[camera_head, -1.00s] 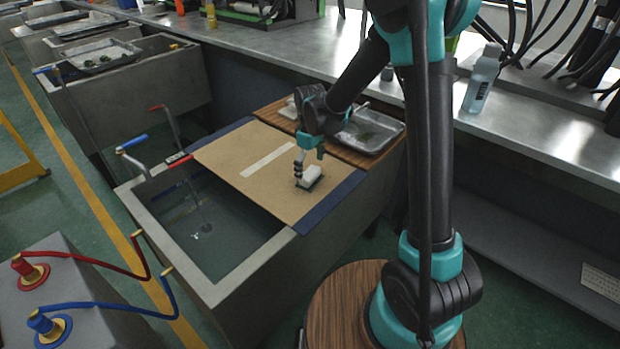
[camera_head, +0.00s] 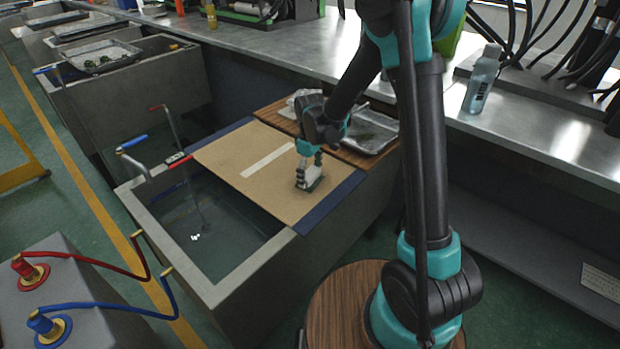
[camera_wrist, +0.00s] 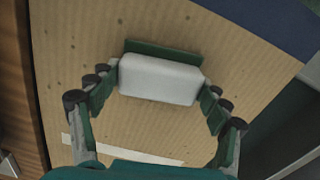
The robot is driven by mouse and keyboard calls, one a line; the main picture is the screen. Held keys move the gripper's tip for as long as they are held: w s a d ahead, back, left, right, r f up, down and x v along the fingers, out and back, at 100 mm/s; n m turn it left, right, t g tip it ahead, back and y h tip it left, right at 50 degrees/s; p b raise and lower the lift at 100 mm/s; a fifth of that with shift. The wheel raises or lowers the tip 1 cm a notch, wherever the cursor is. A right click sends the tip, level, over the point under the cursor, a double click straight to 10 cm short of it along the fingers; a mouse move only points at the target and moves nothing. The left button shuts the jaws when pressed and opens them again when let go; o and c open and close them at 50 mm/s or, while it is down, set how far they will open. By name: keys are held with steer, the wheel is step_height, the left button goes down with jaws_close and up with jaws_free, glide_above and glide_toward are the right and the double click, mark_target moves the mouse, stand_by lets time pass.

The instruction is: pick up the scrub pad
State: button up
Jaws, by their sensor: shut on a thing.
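The scrub pad (camera_wrist: 158,79) is a white block with a green layer (camera_wrist: 165,51) along one long side. In the wrist view it lies between my gripper's fingertips (camera_wrist: 159,85), which press on its two short ends. In the head view the pad (camera_head: 311,180) is at the brown board (camera_head: 235,170), near the board's right corner, partly hidden by my gripper (camera_head: 309,172). My gripper comes down on it from above and is shut on it. I cannot tell whether the pad touches the board.
The board with blue ends lies across a grey water tank (camera_head: 222,283). A metal tray (camera_head: 372,134) stands on a wooden shelf behind my gripper. Red and blue handled levers (camera_head: 160,160) rise at the tank's left. A bottle (camera_head: 482,80) stands on the counter.

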mark_target(310, 172)
step_height(310, 172, up, 20)
stand_by(0.6)
steer(key=o, duration=0.4)
steer(key=shift+c, duration=1.3)
steer(key=shift+w+d, duration=0.1)
